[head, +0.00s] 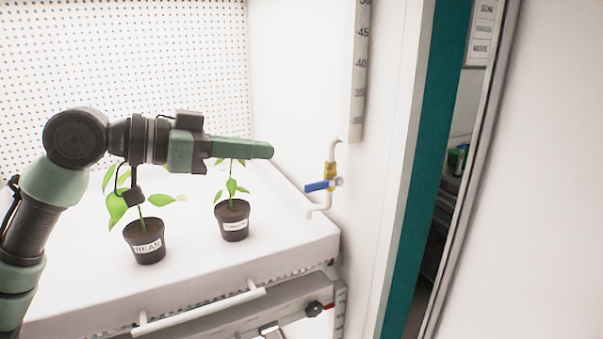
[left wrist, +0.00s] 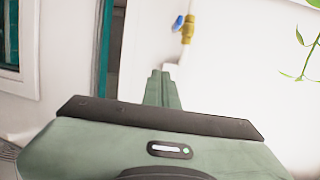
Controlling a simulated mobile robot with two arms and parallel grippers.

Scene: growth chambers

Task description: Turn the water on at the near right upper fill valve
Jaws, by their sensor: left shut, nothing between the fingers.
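The fill valve has a brass body (head: 331,170) on a thin white pipe against the chamber's right wall. Its blue lever (head: 320,186) points left, roughly crosswise to the pipe. The white spout (head: 318,208) hangs below it. My left gripper (head: 271,151) is shut and empty. It points right, to the left of the valve and a little higher in the picture, apart from it. In the left wrist view the closed fingers (left wrist: 160,76) point toward the wall, with the brass body (left wrist: 188,30) and blue lever (left wrist: 177,23) beyond them. My right gripper is out of view.
Two potted plants stand on the white shelf: one labelled BEAM (head: 145,243), below my left arm, and another (head: 232,220) below the fingers. A ruler strip (head: 360,80) is above the valve. A teal door edge (head: 415,170) stands at right.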

